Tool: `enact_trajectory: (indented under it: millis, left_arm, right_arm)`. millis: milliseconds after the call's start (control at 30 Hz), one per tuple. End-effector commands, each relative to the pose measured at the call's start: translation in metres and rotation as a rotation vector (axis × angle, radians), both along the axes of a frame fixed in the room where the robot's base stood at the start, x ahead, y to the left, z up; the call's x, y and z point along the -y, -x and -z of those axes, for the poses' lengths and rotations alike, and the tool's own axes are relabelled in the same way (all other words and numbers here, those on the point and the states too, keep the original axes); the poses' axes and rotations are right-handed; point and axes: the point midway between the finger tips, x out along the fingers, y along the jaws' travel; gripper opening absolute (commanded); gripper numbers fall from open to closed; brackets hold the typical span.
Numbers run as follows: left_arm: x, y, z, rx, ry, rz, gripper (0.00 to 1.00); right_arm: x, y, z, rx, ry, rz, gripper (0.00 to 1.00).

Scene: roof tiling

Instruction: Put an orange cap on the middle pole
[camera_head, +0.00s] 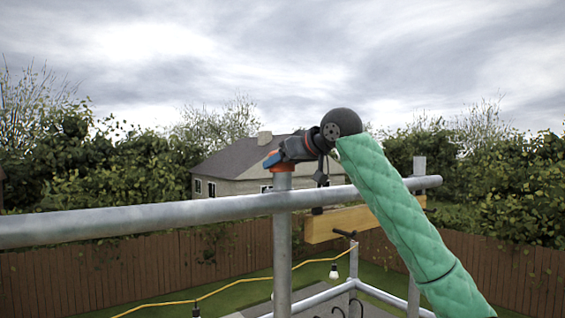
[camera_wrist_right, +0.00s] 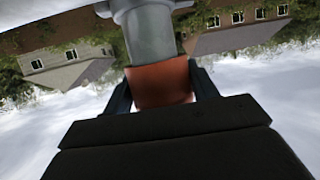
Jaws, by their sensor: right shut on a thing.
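My right gripper (camera_head: 279,158) comes in from the right at the top of the middle pole (camera_head: 282,240), a grey upright metal tube. It is shut on an orange cap (camera_head: 284,168), which sits at the pole's top end. In the right wrist view the cap (camera_wrist_right: 162,84) is between the two dark fingers, in line with the grey pole (camera_wrist_right: 152,36) and meeting its end. How far the cap is over the pole cannot be told. My left gripper is not in view.
A horizontal rail (camera_head: 150,219) crosses the middle pole just below its top. Another upright pole (camera_head: 419,167) stands to the right. A wooden beam (camera_head: 345,222) lies behind the rail. A yellow cable (camera_head: 235,284) with bulbs hangs below. A house and fence stand beyond.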

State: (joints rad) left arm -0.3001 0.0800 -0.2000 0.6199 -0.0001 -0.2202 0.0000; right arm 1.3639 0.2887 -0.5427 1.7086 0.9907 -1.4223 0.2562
Motion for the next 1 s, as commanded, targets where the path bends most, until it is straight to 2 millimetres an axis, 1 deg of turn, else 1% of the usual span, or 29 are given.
enact_trajectory:
  millis: [267, 300, 333, 667, 1000]
  left_arm:
    - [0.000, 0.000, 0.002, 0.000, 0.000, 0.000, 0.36]
    - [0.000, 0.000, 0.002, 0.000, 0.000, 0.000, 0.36]
    - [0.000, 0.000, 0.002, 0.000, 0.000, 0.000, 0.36]
    - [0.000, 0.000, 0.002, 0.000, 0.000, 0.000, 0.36]
    - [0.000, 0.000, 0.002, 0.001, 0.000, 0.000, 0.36]
  right_arm:
    - [0.000, 0.000, 0.005, 0.000, 0.000, 0.000, 0.29]
    - [0.000, 0.000, 0.004, 0.000, 0.000, 0.000, 0.62]
    - [0.000, 0.000, 0.004, 0.000, 0.000, 0.000, 0.67]
    - [0.001, 0.001, 0.004, 0.000, 0.000, 0.000, 0.67]
    - [0.015, 0.015, -0.004, 0.001, 0.001, 0.001, 0.67]
